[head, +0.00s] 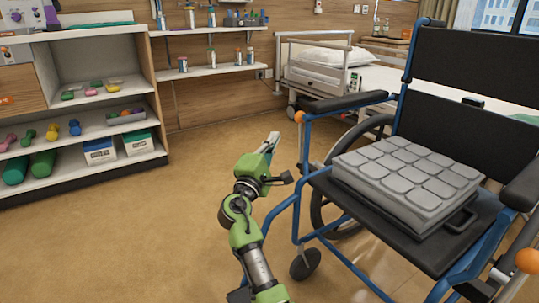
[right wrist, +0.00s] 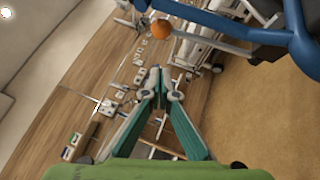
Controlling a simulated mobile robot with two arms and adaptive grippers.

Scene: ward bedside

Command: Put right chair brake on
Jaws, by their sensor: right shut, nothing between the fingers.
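The wheelchair (head: 420,120) has a blue frame and black seat, back and armrests, and it faces me. An orange knob (head: 299,117) stands at its picture-left side, just under the front of that armrest. A second orange knob (head: 528,261) is at the picture-right side. My right gripper (head: 271,141) is shut and empty, to the left of the first knob and apart from it. In the right wrist view the shut fingertips (right wrist: 163,80) are below an orange knob (right wrist: 161,29) beside the blue frame. I cannot tell the lever's position. My left gripper is not in view.
A grey padded cushion (head: 408,180) lies on the wheelchair seat. A bed (head: 325,78) stands behind. A shelf unit (head: 95,128) with dumbbells and boxes is at the left. The floor (head: 130,240) between the shelf and my right arm is clear.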

